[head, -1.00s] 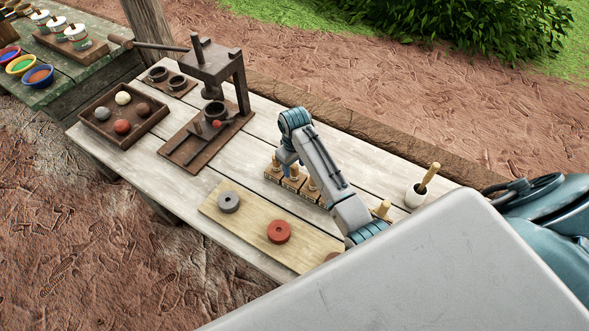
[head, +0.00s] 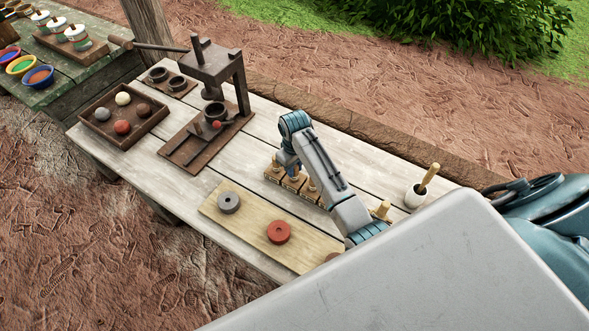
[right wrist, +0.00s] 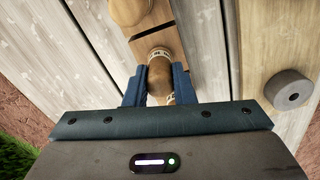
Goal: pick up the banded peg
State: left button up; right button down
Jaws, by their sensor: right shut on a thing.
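The banded peg (right wrist: 159,76) has a rounded brown top and pale patterned bands. In the right wrist view it stands between the blue fingers of my right gripper (right wrist: 157,88). The gripper is shut on it. A wooden rack (right wrist: 166,36) lies under the peg, and another peg (right wrist: 127,10) stands farther along it. In the head view my right gripper (head: 287,160) is low over the rack, among the pegs, and my arm hides part of them. Whether the held peg is still seated in the rack cannot be told. My left gripper is not in view.
A pale board with a grey ring (head: 229,202) and a red ring (head: 279,232) lies in front of the rack. A dark press (head: 212,62) and a tray of balls (head: 96,130) stand left. A white pot (head: 414,197) holding a pestle stands right.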

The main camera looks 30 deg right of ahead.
jog(key=shift+r+b, duration=0.5)
jog(key=shift+r, duration=0.15)
jog(key=shift+r+b, duration=0.45)
jog(key=shift+r, duration=0.15)
jog(key=s+a+r+b, duration=0.1)
jog(key=s+r, duration=0.1)
jog(key=s, duration=1.4)
jog(key=shift+a, duration=0.35)
jog(key=shift+r, duration=0.1)
